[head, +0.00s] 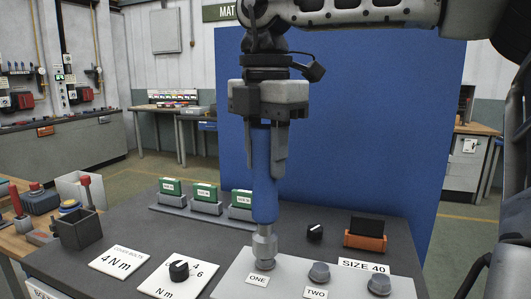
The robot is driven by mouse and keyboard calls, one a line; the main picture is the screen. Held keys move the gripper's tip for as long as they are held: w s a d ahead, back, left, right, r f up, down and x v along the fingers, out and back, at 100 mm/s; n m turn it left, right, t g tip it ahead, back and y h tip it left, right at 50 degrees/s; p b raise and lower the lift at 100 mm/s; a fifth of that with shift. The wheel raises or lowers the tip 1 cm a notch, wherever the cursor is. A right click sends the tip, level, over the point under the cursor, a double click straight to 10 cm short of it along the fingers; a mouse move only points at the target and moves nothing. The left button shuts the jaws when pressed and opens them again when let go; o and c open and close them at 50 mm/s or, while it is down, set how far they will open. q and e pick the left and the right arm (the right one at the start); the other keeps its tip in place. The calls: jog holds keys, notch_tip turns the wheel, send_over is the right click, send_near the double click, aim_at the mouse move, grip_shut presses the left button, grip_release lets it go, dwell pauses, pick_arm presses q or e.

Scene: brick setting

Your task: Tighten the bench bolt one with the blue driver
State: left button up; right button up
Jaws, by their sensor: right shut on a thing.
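My right gripper (268,140) comes down from the top and is shut on the blue driver (264,190). The driver is upright, and its grey socket end (264,243) is at bolt one, beside the ONE label (257,279). The socket hides most of that bolt, so I cannot tell how fully it is seated. Bolt two (319,272) stands to the right on the same light plate (235,283), with a TWO label below it. My left gripper is not in view.
A dial (179,270) marked with 4 and 6 sits left of the plate, near a "4 Nm" card (115,259). Another bolt (379,285) is at right. Green boxes (205,193) stand behind, with an orange holder (365,241) at right. A blue panel (370,130) rises behind the bench.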

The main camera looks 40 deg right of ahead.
aim_at(266, 126)
jog(key=shift+f, duration=0.1)
jog(key=shift+f+b, duration=0.35)
jog(key=shift+b, duration=0.1)
jog(key=shift+f+b, duration=0.3)
jog(key=shift+f, duration=0.1)
jog(key=shift+f+b, duration=0.4)
jog(key=shift+f, duration=0.2)
dwell(1.0)
notch_tip(266, 126, up, 7)
jog(key=p, duration=0.6)
jog(key=shift+r, duration=0.15)
dwell(0.5)
